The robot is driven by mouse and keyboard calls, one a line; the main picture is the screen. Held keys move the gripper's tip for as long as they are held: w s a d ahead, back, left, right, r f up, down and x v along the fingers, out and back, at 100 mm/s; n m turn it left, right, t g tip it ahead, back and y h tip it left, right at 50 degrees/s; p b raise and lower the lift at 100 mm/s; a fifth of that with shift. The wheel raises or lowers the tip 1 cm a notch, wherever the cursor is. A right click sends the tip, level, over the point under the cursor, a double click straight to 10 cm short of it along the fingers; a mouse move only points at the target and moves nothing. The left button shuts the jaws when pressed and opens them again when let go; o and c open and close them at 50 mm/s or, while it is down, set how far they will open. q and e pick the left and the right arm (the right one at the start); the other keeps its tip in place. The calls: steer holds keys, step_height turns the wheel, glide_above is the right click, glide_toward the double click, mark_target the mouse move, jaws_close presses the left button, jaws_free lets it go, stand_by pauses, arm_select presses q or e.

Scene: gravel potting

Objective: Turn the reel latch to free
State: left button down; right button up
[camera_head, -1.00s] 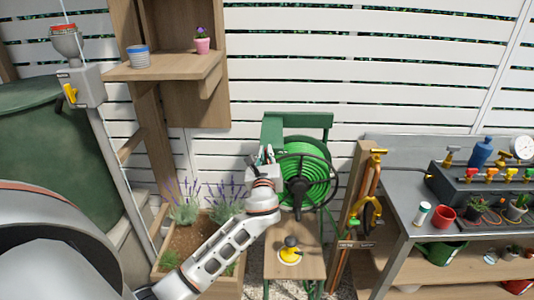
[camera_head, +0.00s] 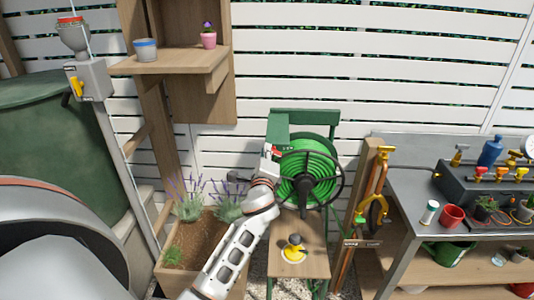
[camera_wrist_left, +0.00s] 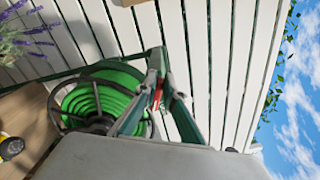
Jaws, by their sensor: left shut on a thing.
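The hose reel (camera_head: 312,172) holds a green hose on a green frame with a dark hand wheel in front. It also shows in the left wrist view (camera_wrist_left: 98,98). A small red latch (camera_wrist_left: 157,97) sits at the reel's frame. My left gripper (camera_head: 277,151) is at the upper left of the reel. In the left wrist view its fingers (camera_wrist_left: 157,90) are shut on the red latch, which shows between them. The fingers hide much of the latch, so its exact turn cannot be told. My right gripper is not in view.
Below the reel a wooden board (camera_head: 308,263) bears a yellow and black item (camera_head: 293,247). A lavender planter (camera_head: 180,249) stands at left under a wooden shelf (camera_head: 170,63). A grey bench (camera_head: 411,196) with pots stands at right.

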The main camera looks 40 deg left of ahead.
arm_select(q)
steer(key=n, duration=0.2)
steer(key=f+n+b, duration=0.1)
steer(key=n, duration=0.1)
steer(key=shift+s+a+f+n, duration=0.1)
steer(key=shift+n, duration=0.3)
stand_by(0.4)
steer(key=c, duration=2.1)
jaws_free()
steer(key=shift+c, duration=0.2)
steer(key=v, duration=0.7)
steer(key=shift+s+d, duration=0.2)
